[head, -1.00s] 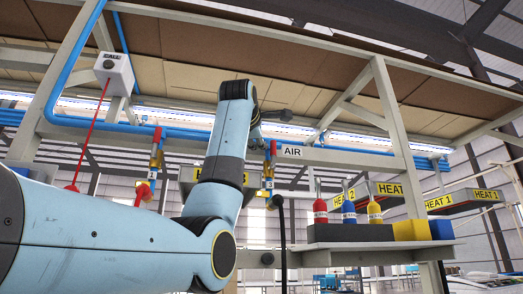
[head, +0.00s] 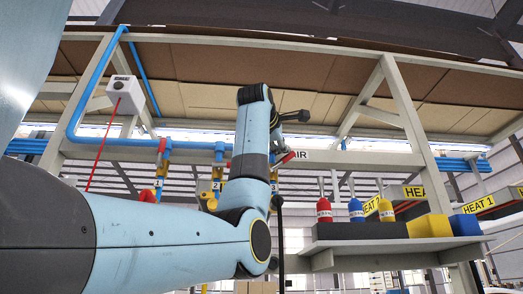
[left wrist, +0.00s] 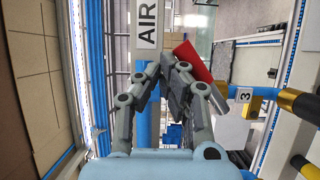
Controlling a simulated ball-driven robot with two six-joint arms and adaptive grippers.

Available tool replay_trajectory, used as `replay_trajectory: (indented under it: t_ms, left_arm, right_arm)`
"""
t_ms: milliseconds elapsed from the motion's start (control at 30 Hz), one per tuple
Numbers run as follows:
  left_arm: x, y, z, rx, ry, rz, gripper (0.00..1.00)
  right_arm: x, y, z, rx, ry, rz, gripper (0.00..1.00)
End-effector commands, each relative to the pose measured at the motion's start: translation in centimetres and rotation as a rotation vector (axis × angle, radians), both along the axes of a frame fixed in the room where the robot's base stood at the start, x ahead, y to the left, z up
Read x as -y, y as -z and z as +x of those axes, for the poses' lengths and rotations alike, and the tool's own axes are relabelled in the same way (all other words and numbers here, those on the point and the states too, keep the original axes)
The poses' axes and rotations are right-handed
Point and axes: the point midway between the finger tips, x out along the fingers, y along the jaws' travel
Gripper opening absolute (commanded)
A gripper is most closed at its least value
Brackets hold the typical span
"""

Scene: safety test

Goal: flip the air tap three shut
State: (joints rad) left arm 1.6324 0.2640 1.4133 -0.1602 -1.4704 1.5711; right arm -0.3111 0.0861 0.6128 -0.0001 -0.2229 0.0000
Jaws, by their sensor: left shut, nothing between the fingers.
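Air tap three has a yellow body marked 3 (left wrist: 262,92) in the left wrist view. Its red handle (head: 288,157) slants up to the right, away from the pipe line, below the AIR sign. The handle also shows in the left wrist view (left wrist: 194,60), just right of my left fingers. My left gripper (head: 302,116) is shut and empty, above the handle in the head view. Its fingertips (left wrist: 172,60) are close beside the handle; I cannot tell whether they touch it. My arm hides much of tap three in the head view. My right gripper is not in view.
Tap one (head: 159,183) and tap two (head: 217,185) stand to the left. A white box with a red cord (head: 124,94) hangs at the upper left. A shelf (head: 390,243) at right holds red, blue and yellow bottles. A dark rod (head: 280,235) stands near my elbow.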

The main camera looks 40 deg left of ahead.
Motion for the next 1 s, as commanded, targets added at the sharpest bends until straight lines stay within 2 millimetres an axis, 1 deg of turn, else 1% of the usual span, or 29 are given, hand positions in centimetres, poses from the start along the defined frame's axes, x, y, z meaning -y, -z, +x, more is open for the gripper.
replay_trajectory:
  t_ms: [67,133,200,300,367,600,1000]
  left_arm:
    - [0.4,0.2,0.4,-0.001,0.002,0.001,0.0]
    - [0.7,0.3,0.7,-0.054,0.002,0.045,0.0]
    - [1.0,0.5,1.0,-0.104,0.003,0.088,0.0]
    - [1.2,0.9,1.4,-0.105,0.001,0.089,0.0]
    - [1.4,1.1,1.6,-0.105,0.001,0.089,0.0]
    - [1.9,1.7,2.2,-0.218,0.002,0.186,0.0]
    - [2.1,2.3,2.5,-0.292,0.0,0.249,0.0]
  right_arm:
    - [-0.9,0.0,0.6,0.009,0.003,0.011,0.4]
    - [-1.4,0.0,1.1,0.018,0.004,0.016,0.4]
    - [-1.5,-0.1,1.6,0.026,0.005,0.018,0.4]
    - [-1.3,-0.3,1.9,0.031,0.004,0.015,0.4]
    - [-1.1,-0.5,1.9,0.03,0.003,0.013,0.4]
    - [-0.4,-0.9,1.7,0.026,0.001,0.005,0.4]
    - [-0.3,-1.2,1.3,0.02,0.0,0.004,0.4]
